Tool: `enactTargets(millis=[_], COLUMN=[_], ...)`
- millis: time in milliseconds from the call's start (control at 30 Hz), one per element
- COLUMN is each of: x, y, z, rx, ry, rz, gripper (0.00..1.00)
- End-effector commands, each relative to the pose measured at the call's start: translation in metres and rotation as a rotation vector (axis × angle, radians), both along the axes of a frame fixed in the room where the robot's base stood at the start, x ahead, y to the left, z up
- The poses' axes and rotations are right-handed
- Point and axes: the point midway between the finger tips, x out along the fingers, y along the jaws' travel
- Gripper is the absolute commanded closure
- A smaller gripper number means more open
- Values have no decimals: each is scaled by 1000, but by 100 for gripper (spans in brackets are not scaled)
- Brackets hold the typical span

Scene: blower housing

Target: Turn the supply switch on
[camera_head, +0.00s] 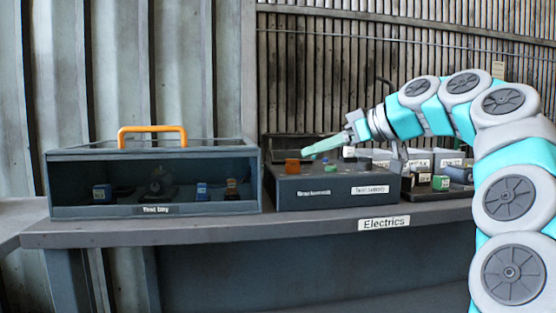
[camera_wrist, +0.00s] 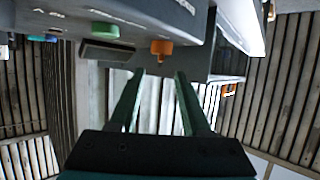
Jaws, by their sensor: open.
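The dark grey supply box (camera_head: 330,190) stands on the bench, with a white label on its front reading "Test supply". An orange switch-like part (camera_head: 292,167) sits on its top at the left; I cannot tell its setting. In the wrist view this orange part (camera_wrist: 161,48) lies just beyond my fingertips, roughly between their lines. My gripper (camera_head: 308,151) is above the box, its green fingers reaching left close to the orange part. In the wrist view my gripper (camera_wrist: 159,75) is open and nothing is between the fingers. A green part (camera_wrist: 105,30) sits on the box beside the orange one.
A glass-fronted case (camera_head: 155,210) labelled "Test Bay" with an orange handle (camera_head: 152,130) stands left, holding small parts. Labelled bins and a tray with a green block (camera_head: 440,182) stand right. The bench edge (camera_head: 300,228) carries an "Electrics" label. A ribbed wall is behind.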

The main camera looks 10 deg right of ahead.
Motion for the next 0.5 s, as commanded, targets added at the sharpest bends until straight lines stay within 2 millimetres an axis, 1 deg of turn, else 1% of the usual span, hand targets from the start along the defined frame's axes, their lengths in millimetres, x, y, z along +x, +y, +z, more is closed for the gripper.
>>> enactTargets(millis=[167,500], x=[11,44], y=[13,45], z=[-9,-27], rx=[-1,-1], ry=[5,6], rz=[4,3], gripper=[52,52])
